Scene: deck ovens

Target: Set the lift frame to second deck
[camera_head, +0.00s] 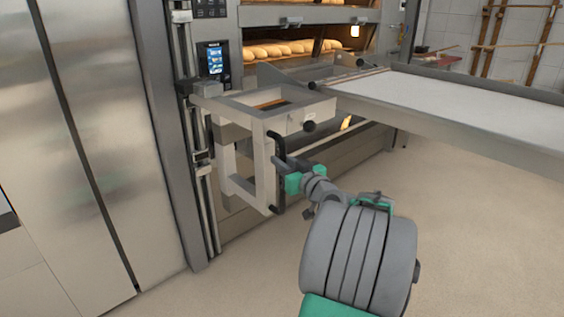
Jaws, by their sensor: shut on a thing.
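The lift frame (258,168) is a pale metal bracket on the vertical rail (190,130) at the left side of the oven. A black vertical handle (277,165) is on its front right side. My gripper (283,165) is at this handle and shut on it; the fingertips are small and partly merge with the dark handle. The frame carries a long loader with a pale belt (440,97) that reaches to the right. The loader's near end is at about the height of an oven opening with loaves (280,48).
The deck oven (340,150) stands behind the frame, with a control screen (215,60) at its left. Tall steel doors (85,120) fill the left. Wooden racks (515,35) stand at the back right. The floor (480,230) in front is clear.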

